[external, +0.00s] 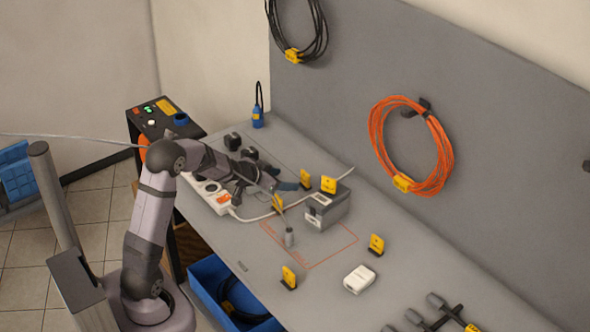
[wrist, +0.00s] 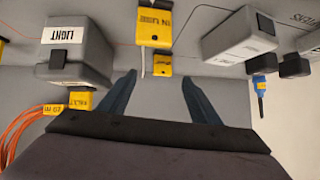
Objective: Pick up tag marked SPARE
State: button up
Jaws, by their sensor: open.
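Several yellow tags stand on the bench; I cannot make out the word SPARE on any of them. In the wrist view, one yellow tag (wrist: 162,65) lies between and just beyond the fingertips, its lettering too small to read. Behind it is a larger yellow tag (wrist: 154,28) that seems to read IN USE. A third tag (wrist: 80,99) at left seems to read FAULT. In the external view, tags also stand at the front (external: 289,276) and right (external: 376,243). My gripper (wrist: 159,80) is open and empty, low over the bench (external: 272,188).
A grey box (external: 338,209) stands right of my gripper, with tags close by. A white power strip (external: 212,195) lies left, its cable crossing the bench. A white block (external: 359,279) and a blue bin (external: 206,284) are at the front. An orange cable coil (external: 374,140) hangs on the wall.

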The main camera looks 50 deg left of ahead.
aim_at(304, 176)
jog(key=w+a+f, duration=0.1)
jog(key=w+a+f+m+t+h+b, duration=0.1)
jog(key=w, duration=0.1)
jog(key=w+a+f+t+h+b, duration=0.1)
jog(key=shift+w+a, duration=0.15)
jog(key=shift+w+f+m+t+h+b, duration=0.1)
jog(key=shift+m+t+h+b, duration=0.3)
jog(key=shift+h, duration=0.3)
jog(key=shift+w, duration=0.1)
jog(key=shift+p+x, duration=0.9)
jog(key=shift+x, duration=2.7)
jog(key=c, duration=1.1)
